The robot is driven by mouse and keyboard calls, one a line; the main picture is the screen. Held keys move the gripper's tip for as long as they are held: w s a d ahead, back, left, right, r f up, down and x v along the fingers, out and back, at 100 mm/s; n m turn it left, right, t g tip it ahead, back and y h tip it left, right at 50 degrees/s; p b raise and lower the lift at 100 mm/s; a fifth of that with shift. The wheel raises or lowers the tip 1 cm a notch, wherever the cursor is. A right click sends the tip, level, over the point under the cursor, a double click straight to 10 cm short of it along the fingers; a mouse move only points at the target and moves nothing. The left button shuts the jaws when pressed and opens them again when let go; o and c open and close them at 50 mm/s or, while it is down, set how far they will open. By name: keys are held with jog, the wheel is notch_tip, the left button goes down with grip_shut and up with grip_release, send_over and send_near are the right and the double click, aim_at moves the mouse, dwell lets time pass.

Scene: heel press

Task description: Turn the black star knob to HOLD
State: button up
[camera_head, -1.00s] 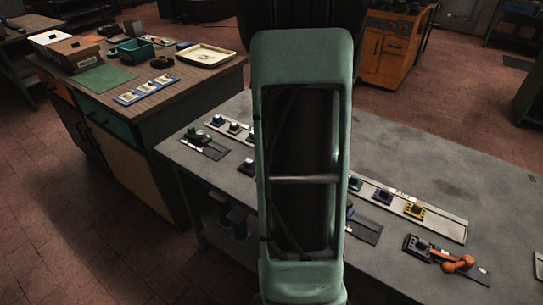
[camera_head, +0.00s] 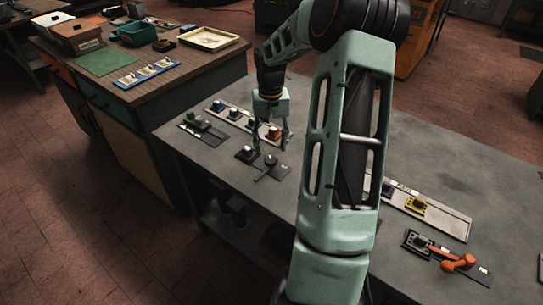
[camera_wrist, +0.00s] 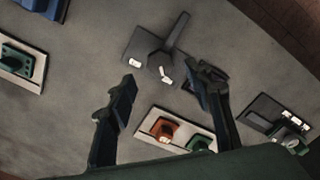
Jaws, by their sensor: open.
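A black control (camera_head: 270,162) sits on a dark plate on the grey bench, below my gripper in the head view. In the wrist view this control (camera_wrist: 162,58) has a dark arm pointing up and right and small white marks beside it. I cannot make out a star shape or read the marks. My gripper (camera_head: 271,143) points down above the bench, near the control. In the wrist view its fingers (camera_wrist: 162,77) are spread apart and empty, with the control just beyond and between the tips. No contact shows.
A pale strip (camera_head: 221,108) with several coloured knobs runs behind the control; an orange knob (camera_wrist: 164,130) stands close by in the wrist view. A green-handled fixture (camera_head: 200,124) and an orange lever (camera_head: 459,262) stand farther off.

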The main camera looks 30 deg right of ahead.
aim_at(271, 160)
notch_tip(271, 160, down, 5)
jog(key=shift+f, duration=0.2)
grip_shut()
dwell(0.4)
